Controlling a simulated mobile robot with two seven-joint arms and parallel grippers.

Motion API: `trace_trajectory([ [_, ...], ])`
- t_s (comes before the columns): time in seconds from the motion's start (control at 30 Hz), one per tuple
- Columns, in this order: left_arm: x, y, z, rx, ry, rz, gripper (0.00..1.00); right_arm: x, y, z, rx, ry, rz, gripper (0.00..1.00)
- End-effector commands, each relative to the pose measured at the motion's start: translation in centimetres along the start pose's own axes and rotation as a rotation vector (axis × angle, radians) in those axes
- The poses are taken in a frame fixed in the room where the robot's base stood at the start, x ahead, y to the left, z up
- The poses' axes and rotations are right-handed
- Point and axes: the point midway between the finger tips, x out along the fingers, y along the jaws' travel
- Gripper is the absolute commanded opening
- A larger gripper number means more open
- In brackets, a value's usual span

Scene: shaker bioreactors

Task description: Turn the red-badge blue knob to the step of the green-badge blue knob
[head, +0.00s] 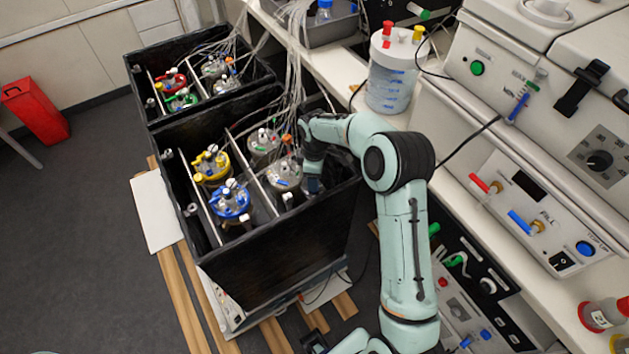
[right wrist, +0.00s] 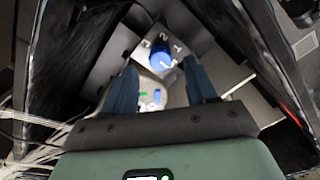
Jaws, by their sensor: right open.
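In the right wrist view a round blue knob (right wrist: 159,56) sits on a pale plate with white numerals, 1 and 2 among them. A small pale mark shows on its lower right side; I cannot read its step. No red or green badge is clear beside it, so I cannot tell which knob it is. My right gripper (right wrist: 163,72) is open and empty, its two blue fingers either side of the knob in the picture; contact cannot be told. In the head view my right gripper (head: 313,185) reaches down into the front black box (head: 280,250), which hides the knob.
Vessels with a yellow ring (head: 211,163) and a blue ring (head: 230,200) stand in the front box, with tubes above. A second black box (head: 140,85) stands behind. A bench with a white device (head: 535,195) is at right. Dark box walls flank my right gripper closely.

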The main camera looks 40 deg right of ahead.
Motion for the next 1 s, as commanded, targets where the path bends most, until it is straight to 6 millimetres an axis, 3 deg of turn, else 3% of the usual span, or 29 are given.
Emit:
trace_trajectory([
  [0.2,-0.4,0.2,-0.1,0.001,0.002,0.001,0.0,-5.3,0.1,-0.1,0.0,0.003,0.005,0.57],
  [0.4,-0.7,0.3,-0.2,0.001,0.004,0.001,0.0,-8.5,0.1,-0.1,0.0,0.003,0.003,0.57],
  [0.6,-0.8,0.3,-0.2,0.001,0.004,0.001,0.0,-9.6,0.0,-0.1,0.0,0.001,0.001,0.57],
  [1.0,-0.7,0.3,-0.2,0.001,0.004,0.001,0.0,-9.6,0.0,0.0,0.0,0.001,0.001,0.57],
])
